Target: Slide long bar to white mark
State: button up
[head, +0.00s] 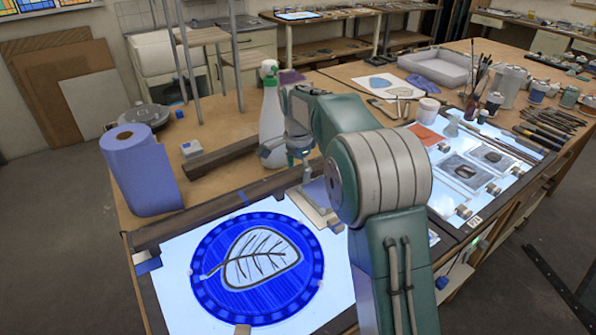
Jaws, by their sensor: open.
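A long dark bar (215,205) lies along the far edge of the lit panel, running from the near left up toward my gripper. A second dark bar (225,157) lies behind it, farther back on the table. My gripper (304,172) points down at the right end of the long bar, with its fingers open. The fingertips are small in the view, and I cannot tell whether they touch the bar. A small pale patch (140,257) shows near the bar's left end, beside a blue strip; I cannot tell whether it is the white mark. My arm hides part of the panel.
A round blue glass piece with a leaf (256,265) lies on the lit panel (180,295). A blue paper roll (140,170) stands at the left. A spray bottle (271,120) stands close behind my gripper. Jars, brushes and another lit panel fill the right side.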

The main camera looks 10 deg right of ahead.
jog(key=shift+d+f, duration=0.15)
jog(key=shift+d, duration=0.25)
jog(key=c, duration=1.3)
jog(key=shift+w+a+f, duration=0.1)
jog(key=shift+w+a, duration=0.2)
jog(key=shift+w, duration=0.2)
jog(key=shift+w+a, duration=0.25)
jog(key=shift+w, duration=0.2)
grip_shut()
jog(key=o, duration=1.3)
grip_release()
jog(key=shift+a, duration=0.1)
